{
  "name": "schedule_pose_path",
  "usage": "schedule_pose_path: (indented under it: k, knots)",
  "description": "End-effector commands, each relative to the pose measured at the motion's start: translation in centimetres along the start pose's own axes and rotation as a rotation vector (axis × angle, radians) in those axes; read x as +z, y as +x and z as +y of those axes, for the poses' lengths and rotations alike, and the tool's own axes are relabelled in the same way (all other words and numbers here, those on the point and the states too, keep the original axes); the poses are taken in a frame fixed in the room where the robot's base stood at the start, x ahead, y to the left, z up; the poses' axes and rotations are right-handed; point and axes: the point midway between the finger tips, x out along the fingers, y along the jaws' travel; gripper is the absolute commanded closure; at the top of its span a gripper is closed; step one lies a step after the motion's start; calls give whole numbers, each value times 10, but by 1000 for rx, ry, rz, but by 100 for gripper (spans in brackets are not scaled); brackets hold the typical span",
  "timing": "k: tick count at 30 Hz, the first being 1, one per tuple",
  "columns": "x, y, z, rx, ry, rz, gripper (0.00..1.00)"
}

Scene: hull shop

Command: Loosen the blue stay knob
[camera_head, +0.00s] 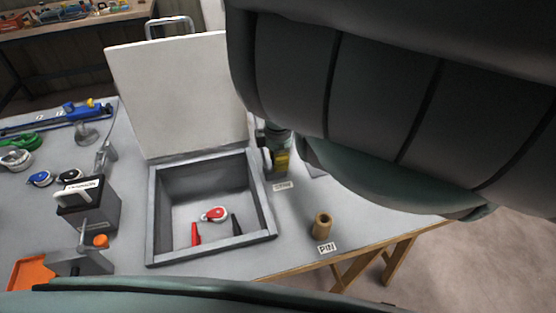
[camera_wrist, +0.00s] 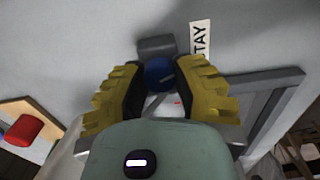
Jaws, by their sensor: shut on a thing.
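The blue stay knob (camera_wrist: 159,73) sits in front of a small grey block, beside a white label reading STAY (camera_wrist: 200,38). My gripper (camera_wrist: 160,84) has its yellow fingers on either side of the knob, shut on it. Part of the knob is hidden by the fingers. In the head view my gripper (camera_head: 281,162) shows only in part, low beside the right wall of an open box, near the label (camera_head: 283,186). My arm covers much of that view, and the knob cannot be made out there.
The grey box (camera_head: 266,210) has its pale lid (camera_head: 180,95) raised, with a red-and-white object (camera_head: 214,214) inside. A tan cylinder (camera_head: 323,225) stands by a PIN label (camera_head: 327,249) near the table edge. A dark block (camera_head: 88,205) and other gear crowd the left.

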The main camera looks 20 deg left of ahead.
Motion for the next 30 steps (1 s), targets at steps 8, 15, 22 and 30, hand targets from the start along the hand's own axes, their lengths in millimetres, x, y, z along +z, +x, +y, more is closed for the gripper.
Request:
schedule_pose_path:
  k: [8,15,22,30]
  knots:
    - [0,1,1,4,-133,0,100]
    - [1,1,1,5,-178,0,100]
    - [1,1,1,4,-185,-1,100]
    - [0,0,1,4,-184,-1,61]
